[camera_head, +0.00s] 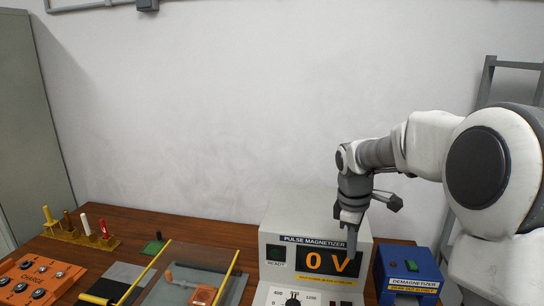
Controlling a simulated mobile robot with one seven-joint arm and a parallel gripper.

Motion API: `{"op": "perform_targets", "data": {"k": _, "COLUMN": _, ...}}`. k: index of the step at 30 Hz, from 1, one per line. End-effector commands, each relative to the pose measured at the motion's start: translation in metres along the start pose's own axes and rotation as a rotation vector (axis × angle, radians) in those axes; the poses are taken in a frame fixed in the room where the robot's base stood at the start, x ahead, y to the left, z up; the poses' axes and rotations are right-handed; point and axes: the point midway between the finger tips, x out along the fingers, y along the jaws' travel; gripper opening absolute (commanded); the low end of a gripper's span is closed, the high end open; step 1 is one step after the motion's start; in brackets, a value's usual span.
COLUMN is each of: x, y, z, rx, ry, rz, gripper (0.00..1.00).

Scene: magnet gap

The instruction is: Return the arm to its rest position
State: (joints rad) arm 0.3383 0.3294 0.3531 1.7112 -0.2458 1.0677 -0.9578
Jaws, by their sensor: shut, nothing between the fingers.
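My arm reaches in from the right of the head view. My gripper (351,250) points down in front of the pulse magnetizer (292,225), over the right part of its display, which reads "0 V" in orange. The gripper is shut and holds nothing. I cannot tell whether its tips touch the magnetizer's face. The lower part of the magnetizer, with a dial (293,300), is cut off by the picture edge.
A blue demagnetizer (408,272) stands right of the magnetizer. On the left are an orange charge box (35,283), a rack (80,238) with several coloured-handled tools, and a fixture with yellow bars (228,277). Bare wooden table (190,229) shows behind. A grey cabinet (30,130) stands far left.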

Motion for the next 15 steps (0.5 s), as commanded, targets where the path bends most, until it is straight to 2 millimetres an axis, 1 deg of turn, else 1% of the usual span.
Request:
{"op": "perform_targets", "data": {"k": 1, "x": -0.015, "y": -0.011, "z": 0.002, "rx": 0.042, "ry": 0.000, "rz": 0.026, "gripper": 0.00}}
{"op": "perform_targets", "data": {"k": 6, "x": -0.049, "y": -0.049, "z": 0.015, "rx": 0.213, "ry": 0.018, "rz": 0.090, "gripper": 0.00}}
{"op": "perform_targets", "data": {"k": 12, "x": -0.079, "y": -0.096, "z": 0.032, "rx": 0.424, "ry": 0.076, "rz": 0.153, "gripper": 0.00}}
{"op": "perform_targets", "data": {"k": 15, "x": -0.089, "y": -0.120, "z": 0.042, "rx": 0.531, "ry": 0.118, "rz": 0.175, "gripper": 0.00}}
